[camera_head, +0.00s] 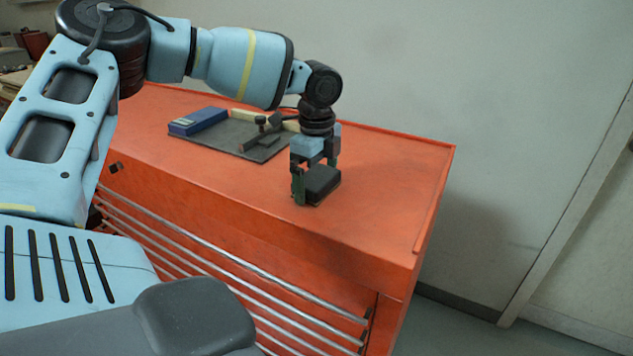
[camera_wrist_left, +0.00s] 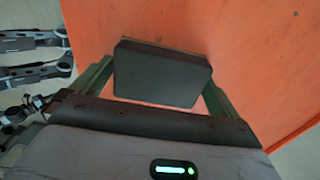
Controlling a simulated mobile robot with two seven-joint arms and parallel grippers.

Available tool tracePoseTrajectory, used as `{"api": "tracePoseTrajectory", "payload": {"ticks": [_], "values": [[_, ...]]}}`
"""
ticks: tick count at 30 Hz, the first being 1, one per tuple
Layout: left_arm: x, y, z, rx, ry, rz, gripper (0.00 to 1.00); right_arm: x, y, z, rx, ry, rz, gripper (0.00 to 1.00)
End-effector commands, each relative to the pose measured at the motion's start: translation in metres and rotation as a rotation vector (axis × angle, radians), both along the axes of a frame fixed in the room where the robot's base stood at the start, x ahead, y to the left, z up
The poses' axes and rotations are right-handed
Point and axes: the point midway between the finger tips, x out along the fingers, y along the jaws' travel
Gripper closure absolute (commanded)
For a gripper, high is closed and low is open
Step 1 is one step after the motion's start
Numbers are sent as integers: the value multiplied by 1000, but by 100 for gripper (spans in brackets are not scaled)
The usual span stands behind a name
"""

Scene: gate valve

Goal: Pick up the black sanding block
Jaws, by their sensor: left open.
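The black sanding block (camera_head: 323,181) lies on the orange top of the tool cabinet (camera_head: 395,185), near its front edge. In the left wrist view the block (camera_wrist_left: 162,73) shows as a dark rounded slab. My left gripper (camera_head: 315,180) points down over it, with its fingers open. In the left wrist view, one green finger of the left gripper (camera_wrist_left: 158,82) is on each side of the block. Whether the fingers touch it I cannot tell. My right gripper is in neither view.
A dark grey mat (camera_head: 222,137) lies farther back on the cabinet, with a blue box (camera_head: 198,121) and dark tools (camera_head: 262,130) on it. The cabinet top to the right of the block is clear. Drawers with metal handles (camera_head: 215,257) face me. A wall stands behind.

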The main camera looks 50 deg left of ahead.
Motion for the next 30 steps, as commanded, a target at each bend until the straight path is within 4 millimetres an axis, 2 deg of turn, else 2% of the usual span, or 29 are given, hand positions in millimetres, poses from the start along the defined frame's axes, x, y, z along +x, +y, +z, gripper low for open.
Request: {"api": "tracePoseTrajectory", "payload": {"ticks": [5,13,23,30], "values": [[0,0,0,0,0,0,0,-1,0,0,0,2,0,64],[0,0,0,0,-1,0,35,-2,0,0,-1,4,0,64],[1,0,3,0,-2,0,36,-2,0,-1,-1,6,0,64],[1,0,23,-1,-4,1,36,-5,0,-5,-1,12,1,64]]}}
